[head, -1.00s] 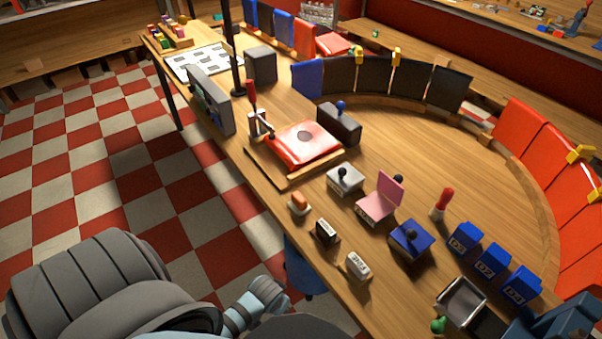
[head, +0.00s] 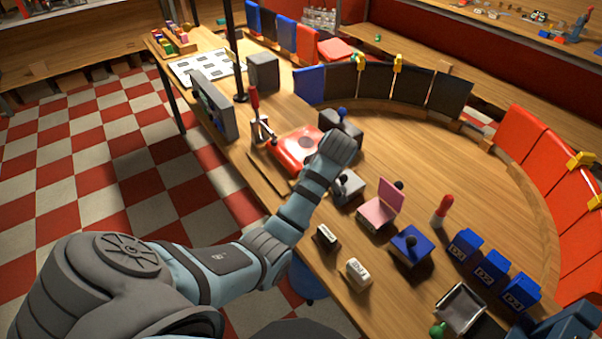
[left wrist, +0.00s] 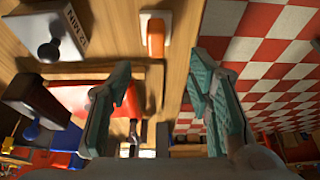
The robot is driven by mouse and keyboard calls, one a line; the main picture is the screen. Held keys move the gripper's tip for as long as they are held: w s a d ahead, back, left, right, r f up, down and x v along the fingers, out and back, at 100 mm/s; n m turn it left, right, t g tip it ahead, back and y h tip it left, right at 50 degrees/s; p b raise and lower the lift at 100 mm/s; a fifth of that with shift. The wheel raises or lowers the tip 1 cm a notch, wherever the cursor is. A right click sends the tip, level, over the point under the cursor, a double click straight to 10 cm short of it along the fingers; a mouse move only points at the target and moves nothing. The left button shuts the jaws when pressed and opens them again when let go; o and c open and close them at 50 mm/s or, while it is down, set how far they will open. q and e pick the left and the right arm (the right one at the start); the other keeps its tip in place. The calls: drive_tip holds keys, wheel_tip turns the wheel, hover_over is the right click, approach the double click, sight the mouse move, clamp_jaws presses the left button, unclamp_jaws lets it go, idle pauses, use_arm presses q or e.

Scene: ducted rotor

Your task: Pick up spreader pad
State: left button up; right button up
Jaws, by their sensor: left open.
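The spreader pad appears to be the small orange-topped piece (left wrist: 155,38) on a white base, lying on the wooden bench in the left wrist view. My forearm hides it in the head view. My left gripper (left wrist: 160,68) is open and empty, its two teal fingers spread to either side of the pad's line. The pad lies past the fingertips, apart from them. In the head view my left arm reaches over the bench, and its fingers are hidden behind the wrist. My right gripper is not in view.
The bench edge is close.

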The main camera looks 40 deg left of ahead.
use_arm(q)
drive_tip(key=x, duration=0.4)
drive_tip(key=b+x, duration=0.1)
drive_tip(key=x, duration=0.6)
drive_tip(key=shift+w+f+b, duration=0.3)
drive_tip(key=shift+w+b, duration=0.05)
drive_tip(key=shift+w, duration=0.05)
drive_tip(key=shift+c, duration=0.6)
drive_tip(key=shift+r, duration=0.1)
drive_tip(key=c, duration=1)
